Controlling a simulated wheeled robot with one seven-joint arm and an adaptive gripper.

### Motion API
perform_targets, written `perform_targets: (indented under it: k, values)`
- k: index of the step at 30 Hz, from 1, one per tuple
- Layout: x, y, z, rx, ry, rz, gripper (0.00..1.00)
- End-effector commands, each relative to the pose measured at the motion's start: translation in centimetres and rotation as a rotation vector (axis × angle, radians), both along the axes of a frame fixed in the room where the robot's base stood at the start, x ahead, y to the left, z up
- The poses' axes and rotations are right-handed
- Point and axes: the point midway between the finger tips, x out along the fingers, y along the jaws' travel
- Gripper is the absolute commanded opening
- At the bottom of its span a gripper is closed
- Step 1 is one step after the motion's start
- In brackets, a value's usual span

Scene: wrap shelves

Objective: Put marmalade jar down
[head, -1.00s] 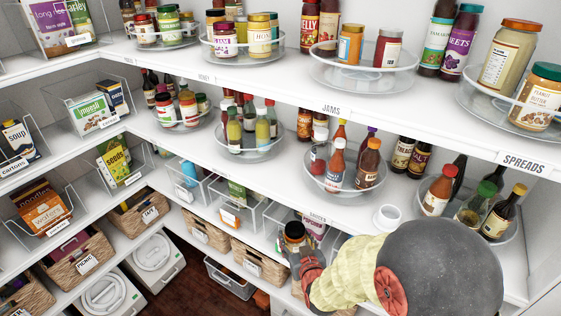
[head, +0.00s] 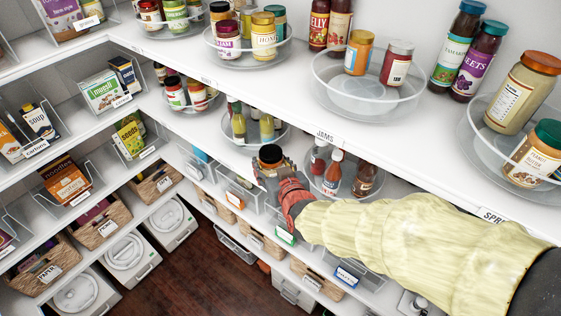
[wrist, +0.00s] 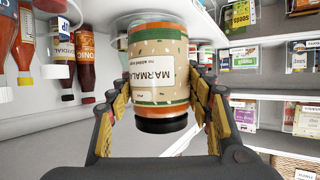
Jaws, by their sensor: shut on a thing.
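The marmalade jar (head: 270,154) has a black lid and is between the fingers of my gripper (head: 276,172), in front of the middle shelf in the head view. In the wrist view the jar (wrist: 158,70) fills the space between the finger pads, its label reading upside down and its black lid at the bottom. My gripper (wrist: 163,90) is shut on it.
A tray of sauce bottles (head: 334,170) stands right behind my gripper on the middle shelf. Another bottle tray (head: 252,130) is to its left. The upper shelf's front edge (head: 270,103) runs just above the jar. Tall bottles (head: 478,60) stand right of the JAMS tray.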

Motion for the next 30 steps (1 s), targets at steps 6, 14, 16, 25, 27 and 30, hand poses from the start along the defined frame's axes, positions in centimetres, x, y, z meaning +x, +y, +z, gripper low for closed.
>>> perform_targets:
  k: [6,14,16,25,27,30]
  values:
    - [3.9,-0.5,-1.7,-0.002,0.0,-0.002,0.05]
    - [8.2,-1.0,-3.5,-0.001,0.0,-0.002,0.05]
    - [9.0,-1.1,-4.5,-0.001,0.001,-0.002,0.05]
    - [12.0,-1.3,-8.0,-0.001,-0.002,-0.001,0.05]
    - [12.4,-1.4,-8.5,0.0,-0.002,-0.001,0.05]
    - [12.6,-1.4,-8.8,0.001,-0.003,-0.001,0.05]
